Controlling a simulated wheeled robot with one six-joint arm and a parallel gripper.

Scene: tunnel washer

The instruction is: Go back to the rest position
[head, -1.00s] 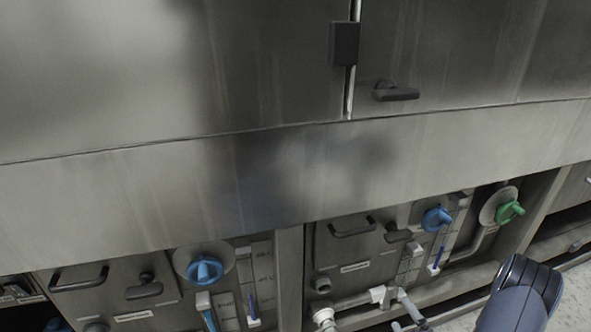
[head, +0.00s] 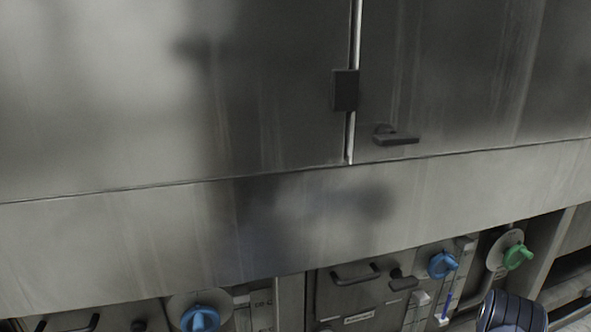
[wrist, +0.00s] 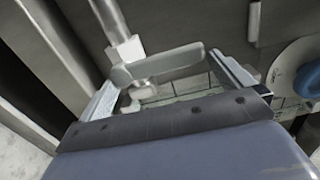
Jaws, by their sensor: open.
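My gripper (wrist: 166,76) shows in the wrist view with its two fingers apart, one at the left and one at the right. Nothing is held between them. Beyond the fingers is a grey lever handle (wrist: 160,64), and I cannot tell how far it is from the fingertips. In the head view only a dark, rounded part of my arm shows at the bottom right; the gripper itself is out of that picture.
The washer's steel front (head: 200,110) fills the head view, with a door handle (head: 395,137) and black latch block (head: 345,90). Below are blue valves (head: 441,264) (head: 200,319) and a green valve (head: 517,256). A blue knob (wrist: 313,78) is at the wrist view's right.

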